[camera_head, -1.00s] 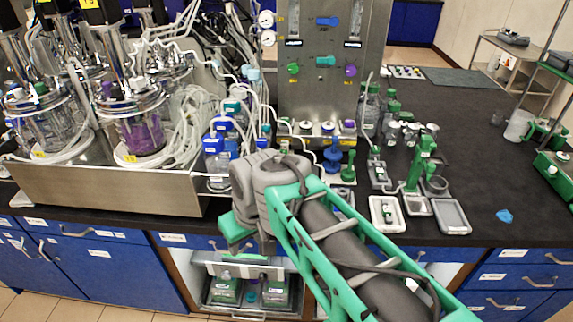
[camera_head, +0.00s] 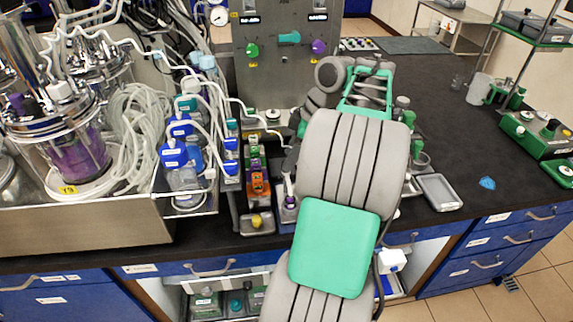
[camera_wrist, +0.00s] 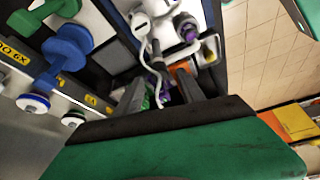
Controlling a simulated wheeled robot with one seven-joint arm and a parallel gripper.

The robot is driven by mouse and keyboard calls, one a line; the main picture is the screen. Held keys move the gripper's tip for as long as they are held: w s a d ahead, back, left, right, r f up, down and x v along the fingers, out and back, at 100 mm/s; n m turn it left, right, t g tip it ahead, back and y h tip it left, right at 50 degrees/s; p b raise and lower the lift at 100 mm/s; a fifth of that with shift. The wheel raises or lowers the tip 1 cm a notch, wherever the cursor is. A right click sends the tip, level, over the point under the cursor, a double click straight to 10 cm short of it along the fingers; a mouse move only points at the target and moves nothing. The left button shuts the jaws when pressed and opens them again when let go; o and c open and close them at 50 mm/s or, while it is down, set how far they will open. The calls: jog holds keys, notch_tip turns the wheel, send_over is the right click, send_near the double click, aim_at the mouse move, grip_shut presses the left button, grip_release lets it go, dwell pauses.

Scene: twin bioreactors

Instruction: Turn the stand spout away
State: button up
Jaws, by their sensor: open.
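My gripper (camera_wrist: 160,90) shows in the wrist view with its two dark fingers apart. Between and beyond them are a thin white tube (camera_wrist: 156,70) and small green and purple parts. I cannot tell whether the fingers touch any of these. In the head view my arm covers the middle of the bench and the gripper itself is mostly hidden. A green stand part (camera_head: 418,158) shows just right of my arm. I cannot make out the stand spout for certain in either view.
The bioreactor vessel with purple liquid (camera_head: 80,160) and coiled tubing (camera_head: 140,125) stand at left. Blue-capped bottles (camera_head: 178,155) and an orange item (camera_head: 258,187) are left of my arm. A grey tray (camera_head: 438,192) lies at right. The dark bench beyond it is mostly clear.

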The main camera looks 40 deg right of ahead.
jog(key=shift+x, duration=1.05)
grip_shut()
dwell(0.6)
